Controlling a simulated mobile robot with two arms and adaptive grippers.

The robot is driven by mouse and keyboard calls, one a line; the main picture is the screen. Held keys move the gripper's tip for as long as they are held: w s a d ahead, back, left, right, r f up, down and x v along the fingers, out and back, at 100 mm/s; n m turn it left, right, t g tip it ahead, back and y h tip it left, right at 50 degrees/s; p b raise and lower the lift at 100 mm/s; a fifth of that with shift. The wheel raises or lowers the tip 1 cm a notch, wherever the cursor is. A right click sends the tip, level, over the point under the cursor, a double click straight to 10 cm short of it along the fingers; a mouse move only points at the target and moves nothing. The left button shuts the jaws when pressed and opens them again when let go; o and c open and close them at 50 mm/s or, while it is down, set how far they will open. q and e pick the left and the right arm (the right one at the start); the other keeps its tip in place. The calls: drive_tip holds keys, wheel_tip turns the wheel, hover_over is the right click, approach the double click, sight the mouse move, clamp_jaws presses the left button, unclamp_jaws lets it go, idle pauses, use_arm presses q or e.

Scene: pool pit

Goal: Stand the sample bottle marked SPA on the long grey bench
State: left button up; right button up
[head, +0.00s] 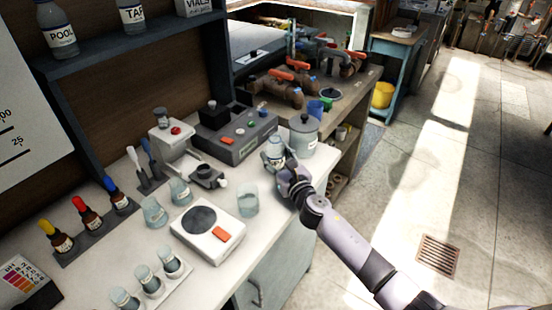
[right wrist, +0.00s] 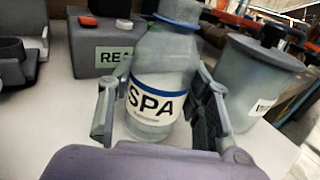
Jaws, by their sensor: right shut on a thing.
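The SPA sample bottle (head: 273,152) is at the right edge of the white-topped counter (head: 268,215), upright or nearly so. My left gripper is not in view. I cannot pick out a long grey bench with certainty.
A grey lidded pot (head: 304,137) stands close right of the bottle, and a grey instrument (head: 235,130) behind it. A beaker (head: 248,200) and a scale (head: 207,230) are nearer. Beyond is a workbench (head: 345,100) with pipes and valves. Open floor (head: 440,170) lies right.

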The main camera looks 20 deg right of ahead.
drive_tip(key=shift+f, duration=0.15)
drive_tip(key=o, duration=1.4)
drive_tip(key=shift+c, duration=0.2)
drive_tip(key=shift+r, duration=0.3)
drive_tip(key=s, duration=0.4)
drive_tip(key=s+d, duration=0.1)
drive_tip(key=s, duration=0.7)
drive_tip(key=shift+d+b, duration=0.35)
drive_tip(key=shift+b, duration=0.05)
